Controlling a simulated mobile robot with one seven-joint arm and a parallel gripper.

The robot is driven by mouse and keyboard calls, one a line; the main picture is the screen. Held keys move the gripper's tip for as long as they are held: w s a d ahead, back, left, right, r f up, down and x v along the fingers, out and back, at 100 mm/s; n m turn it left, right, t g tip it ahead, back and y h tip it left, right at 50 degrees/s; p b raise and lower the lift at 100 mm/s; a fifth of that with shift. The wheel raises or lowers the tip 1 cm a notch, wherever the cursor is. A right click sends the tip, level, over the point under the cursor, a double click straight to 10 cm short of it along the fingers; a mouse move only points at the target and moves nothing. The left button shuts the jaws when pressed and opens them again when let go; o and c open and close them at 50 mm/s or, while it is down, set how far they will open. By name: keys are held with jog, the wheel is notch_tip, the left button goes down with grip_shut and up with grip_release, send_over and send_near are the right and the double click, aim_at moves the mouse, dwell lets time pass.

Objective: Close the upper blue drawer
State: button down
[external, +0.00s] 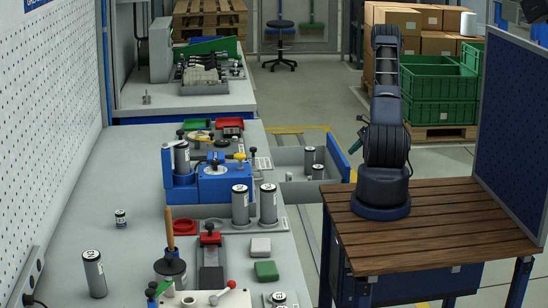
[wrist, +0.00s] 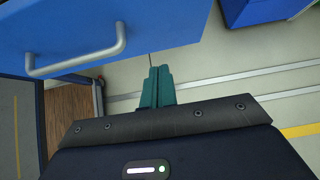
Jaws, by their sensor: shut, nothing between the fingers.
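A blue-fronted drawer with a grey inside stands pulled out from the right side of the long workbench; its blue front (external: 338,156) faces my arm. Several dark cylinders with light tops (external: 309,157) stand in it. In the wrist view a blue drawer front (wrist: 185,22) with a grey bar handle (wrist: 82,60) fills the upper left. My gripper (external: 355,147) is close to the drawer front, on its outer side. Its teal fingers (wrist: 156,86) are together and empty, to the right of the handle. I cannot tell whether they touch the front.
The long grey workbench (external: 135,185) holds cylinders, a blue fixture (external: 214,183), red and green trays and small tools. Green crates (external: 440,88) and cardboard boxes (external: 438,42) stand at the back right. A wooden-topped table (external: 430,235) stands under my arm. Floor shows between bench and table.

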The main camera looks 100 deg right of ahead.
jog(key=w+f, duration=0.2)
jog(key=w, duration=0.4)
dwell(0.4)
